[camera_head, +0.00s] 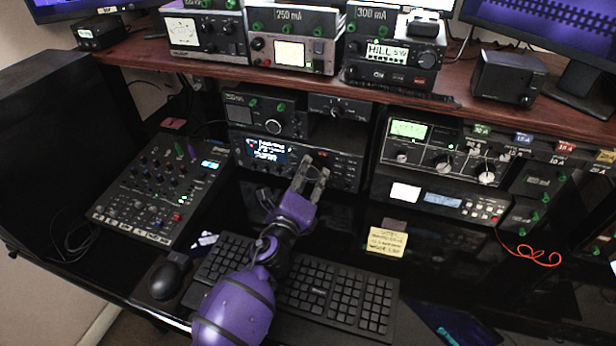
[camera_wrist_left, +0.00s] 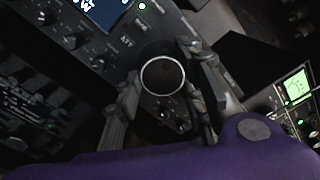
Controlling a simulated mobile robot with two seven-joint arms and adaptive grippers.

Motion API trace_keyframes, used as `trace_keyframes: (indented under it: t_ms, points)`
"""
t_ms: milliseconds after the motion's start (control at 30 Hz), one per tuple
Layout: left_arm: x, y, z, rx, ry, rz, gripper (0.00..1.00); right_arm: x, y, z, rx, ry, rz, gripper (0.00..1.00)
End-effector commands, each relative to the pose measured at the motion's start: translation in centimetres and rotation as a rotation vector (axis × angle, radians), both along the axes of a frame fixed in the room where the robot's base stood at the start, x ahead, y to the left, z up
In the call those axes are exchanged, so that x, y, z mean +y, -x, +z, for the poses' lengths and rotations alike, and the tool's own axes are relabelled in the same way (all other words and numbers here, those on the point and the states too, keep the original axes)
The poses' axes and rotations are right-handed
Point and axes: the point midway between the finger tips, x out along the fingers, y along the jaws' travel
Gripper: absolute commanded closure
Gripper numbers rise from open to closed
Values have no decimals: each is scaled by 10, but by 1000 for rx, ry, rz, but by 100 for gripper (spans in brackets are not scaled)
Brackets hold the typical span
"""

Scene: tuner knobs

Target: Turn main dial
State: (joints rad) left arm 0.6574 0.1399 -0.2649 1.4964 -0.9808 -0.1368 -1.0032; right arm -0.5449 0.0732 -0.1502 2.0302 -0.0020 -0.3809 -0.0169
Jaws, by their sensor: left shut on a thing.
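The main dial (camera_wrist_left: 162,77) is a dark round knob with a bright silver rim, seen nearly end-on in the left wrist view. It sits on the front of a radio with a small blue-white display (camera_head: 265,152), on the desk's back shelf. My left gripper (camera_head: 311,172) reaches up to the radio's front. In the left wrist view its two grey fingers (camera_wrist_left: 161,70) stand on either side of the dial and are shut on it. In the head view the fingers largely hide the dial. My right gripper is not in view.
A mixer (camera_head: 160,190) stands at left. A keyboard (camera_head: 335,290) and mouse (camera_head: 166,280) lie below my arm. A yellow note (camera_head: 386,243) lies right of the gripper. A tuner with large knobs (camera_head: 440,150) stands right of the radio. More boxes line the wooden shelf above.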

Motion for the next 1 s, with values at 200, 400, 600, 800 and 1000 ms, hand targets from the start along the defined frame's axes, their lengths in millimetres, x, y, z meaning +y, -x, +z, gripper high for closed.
trace_keyframes:
  t_ms: [200,400,600,800,1000]
  points:
    - [3,0,-5,70,193,9,90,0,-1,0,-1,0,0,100]
    - [3,0,-6,129,373,10,90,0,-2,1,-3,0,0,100]
    - [1,1,-6,184,539,9,90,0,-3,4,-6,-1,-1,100]
    - [1,1,-7,227,671,10,90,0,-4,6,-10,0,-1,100]
    - [-1,2,-7,257,760,9,90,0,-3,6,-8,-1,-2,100]
